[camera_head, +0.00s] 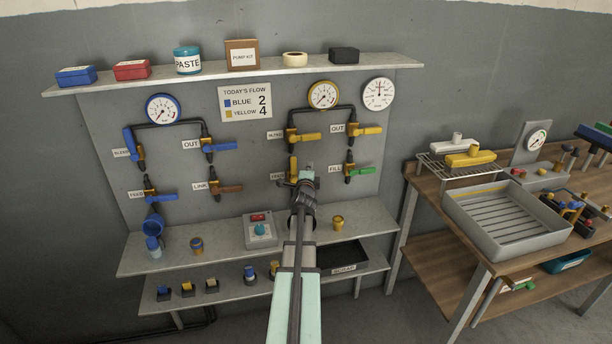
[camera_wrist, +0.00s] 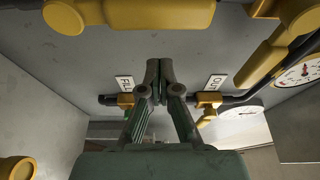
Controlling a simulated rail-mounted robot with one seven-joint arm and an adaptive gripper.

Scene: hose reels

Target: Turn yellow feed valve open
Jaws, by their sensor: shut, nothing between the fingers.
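The yellow feed valve (camera_head: 293,167) is at the lower left of the yellow pipe group, its handle standing upright along the pipe. In the wrist view its yellow handle (camera_wrist: 150,12) lies across the top edge, partly cut off. My gripper (camera_head: 308,172) is just right of this handle and hides part of the valve and its label. In the wrist view my gripper (camera_wrist: 159,65) has its fingers together and empty, and the tips appear below the handle with a small gap. Depth and contact are unclear.
The yellow blend valve (camera_head: 305,136) is above, the yellow out valve (camera_head: 368,131) upper right, and the green-handled fill valve (camera_head: 358,170) right. A shelf (camera_head: 370,225) with a yellow fitting (camera_head: 338,222) lies below. A wooden bench (camera_head: 430,215) stands at right.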

